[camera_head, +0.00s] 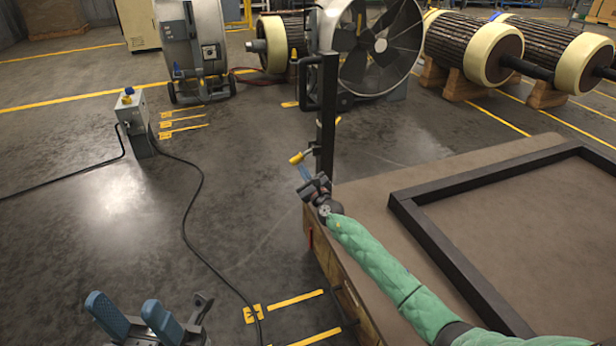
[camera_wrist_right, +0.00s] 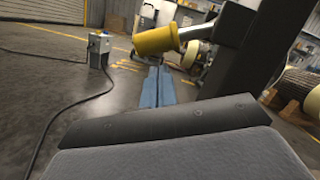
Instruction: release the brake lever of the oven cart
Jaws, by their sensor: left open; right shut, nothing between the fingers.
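The brake lever has a yellow grip (camera_head: 297,158) on a metal shaft and juts left from the black upright post (camera_head: 328,115) at the cart's corner. In the right wrist view, the yellow grip (camera_wrist_right: 158,40) is large, with its shaft running right to the dark post (camera_wrist_right: 245,50). The oven cart (camera_head: 365,225) has a brown deck. My right gripper (camera_head: 303,172) is shut and empty just below the grip; its blue fingers (camera_wrist_right: 154,88) lie together under it. I cannot tell whether they touch. My left gripper (camera_head: 130,316) is open, low at the left, far from the lever.
A black raised frame (camera_head: 440,242) lies on the deck. A grey control box (camera_head: 133,115) with cables on the floor stands at left. A large fan (camera_head: 380,45) and rotors on wooden stands (camera_head: 475,50) are behind. The floor left of the cart is mostly open.

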